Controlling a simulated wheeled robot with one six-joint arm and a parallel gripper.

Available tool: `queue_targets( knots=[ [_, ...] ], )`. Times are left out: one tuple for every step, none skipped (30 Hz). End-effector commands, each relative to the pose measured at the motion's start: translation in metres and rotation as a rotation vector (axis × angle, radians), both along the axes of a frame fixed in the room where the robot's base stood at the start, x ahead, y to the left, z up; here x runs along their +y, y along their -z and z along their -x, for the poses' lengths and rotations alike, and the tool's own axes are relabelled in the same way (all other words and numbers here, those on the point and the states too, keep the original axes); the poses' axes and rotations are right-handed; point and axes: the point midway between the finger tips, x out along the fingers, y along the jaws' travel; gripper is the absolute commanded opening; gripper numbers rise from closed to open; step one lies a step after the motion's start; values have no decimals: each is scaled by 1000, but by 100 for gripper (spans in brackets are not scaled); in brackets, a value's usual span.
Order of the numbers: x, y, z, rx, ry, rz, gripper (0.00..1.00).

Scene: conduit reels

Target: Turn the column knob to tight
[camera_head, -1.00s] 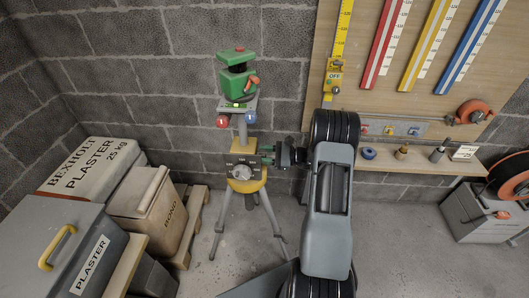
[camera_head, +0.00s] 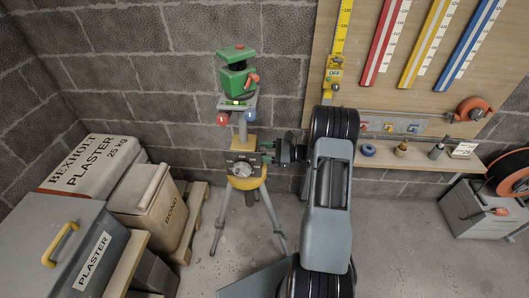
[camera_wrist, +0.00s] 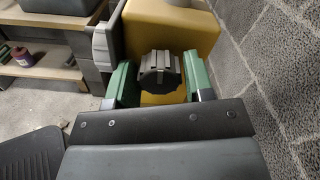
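A tripod carries a green laser head (camera_head: 237,77) on a grey column (camera_head: 242,127). Its yellow housing (camera_head: 247,183) has a dark plate with a round grey dial (camera_head: 242,170) on the front; the marks are too small to read. In the wrist view a dark ribbed knob (camera_wrist: 161,74) sits against the yellow housing (camera_wrist: 180,32). My gripper (camera_wrist: 160,82) has a green finger on each side of this knob. Whether both fingers press on it cannot be told. In the head view my gripper (camera_head: 270,154) reaches the housing's right side and the ribbed knob is hidden.
A block wall (camera_wrist: 285,75) runs close on the right in the wrist view. Plaster bags (camera_head: 92,165), a Bond sack (camera_head: 152,210) and a grey case (camera_head: 45,240) stand left of the tripod. A tool board (camera_head: 390,70) with a shelf (camera_head: 385,163) is at right.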

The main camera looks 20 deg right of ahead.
Motion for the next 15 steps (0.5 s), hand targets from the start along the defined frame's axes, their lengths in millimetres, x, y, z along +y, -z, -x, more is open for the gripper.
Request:
queue_targets(
  knots=[
    [0, 0, 0, 0, 0, 0, 48],
    [0, 0, 0, 0, 0, -1, 48],
    [0, 0, 0, 0, 0, -1, 48],
    [-1, 0, 0, 0, 0, -1, 48],
    [-2, 0, 1, 0, 0, -1, 48],
    [-4, 0, 2, -1, 1, -1, 48],
    [-6, 0, 3, -1, 1, 0, 48],
    [-9, 0, 5, -1, 1, 0, 48],
    [-14, 0, 8, -1, 2, 1, 48],
    [-19, 0, 10, -1, 4, 0, 48],
    [-24, 0, 13, -1, 4, 0, 48],
    [-31, 0, 17, -1, 4, 0, 48],
    [-36, 0, 20, -1, 5, 0, 48],
    [-42, 0, 23, -1, 4, 1, 48],
    [-50, 0, 27, -2, 5, 1, 48]
  ],
)
